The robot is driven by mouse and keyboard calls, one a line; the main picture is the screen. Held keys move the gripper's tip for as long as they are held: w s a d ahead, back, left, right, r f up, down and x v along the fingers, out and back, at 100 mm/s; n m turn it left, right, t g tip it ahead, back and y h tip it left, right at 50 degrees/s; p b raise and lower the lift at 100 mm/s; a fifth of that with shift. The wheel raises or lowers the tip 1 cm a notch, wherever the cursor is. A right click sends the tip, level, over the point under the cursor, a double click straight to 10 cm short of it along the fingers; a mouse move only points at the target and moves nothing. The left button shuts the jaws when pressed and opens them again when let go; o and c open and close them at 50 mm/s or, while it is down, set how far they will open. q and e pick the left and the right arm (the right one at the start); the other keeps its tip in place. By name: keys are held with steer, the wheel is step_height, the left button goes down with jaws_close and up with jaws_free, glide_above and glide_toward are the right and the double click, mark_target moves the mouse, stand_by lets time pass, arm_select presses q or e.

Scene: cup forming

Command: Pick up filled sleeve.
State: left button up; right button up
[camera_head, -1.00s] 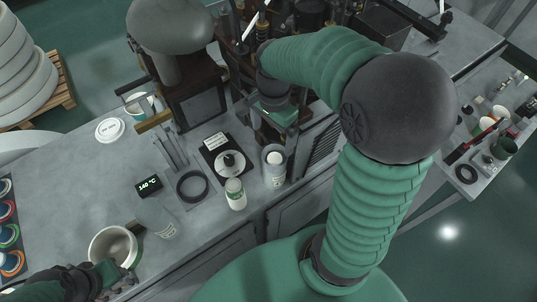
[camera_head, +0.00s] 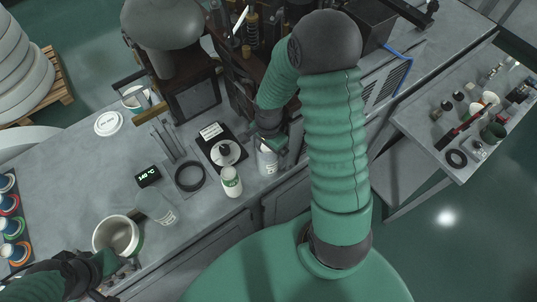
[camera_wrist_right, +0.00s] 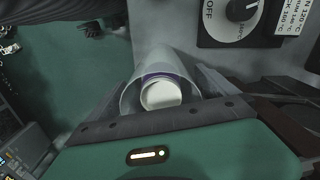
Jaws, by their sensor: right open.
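The filled sleeve (camera_head: 267,160) is a clear upright tube with a white piece inside, standing near the bench's front edge. In the right wrist view the sleeve (camera_wrist_right: 150,72) shows its open rim, a purple-blue band and the white piece. My right gripper (camera_head: 270,143) is at the sleeve's top, partly hiding it. Its open fingers (camera_wrist_right: 160,92) lie on either side of the sleeve; whether they touch it I cannot tell. My left gripper (camera_head: 122,268) is at the lower left beside a pale round pot (camera_head: 115,236); its fingers are unclear.
A white bottle (camera_head: 231,182) stands just left of the sleeve, with a dial plate (camera_head: 226,151) behind. A clear cup (camera_head: 157,208), black ring (camera_head: 190,176) and temperature display (camera_head: 148,176) are further left. The machine (camera_head: 195,95) stands behind. A side table (camera_head: 470,125) is at right.

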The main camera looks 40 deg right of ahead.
steer(key=shift+w, duration=0.2)
steer(key=c, duration=0.4)
steer(key=shift+s, duration=0.15)
steer(key=c, duration=0.9)
steer(key=shift+c, duration=1.2)
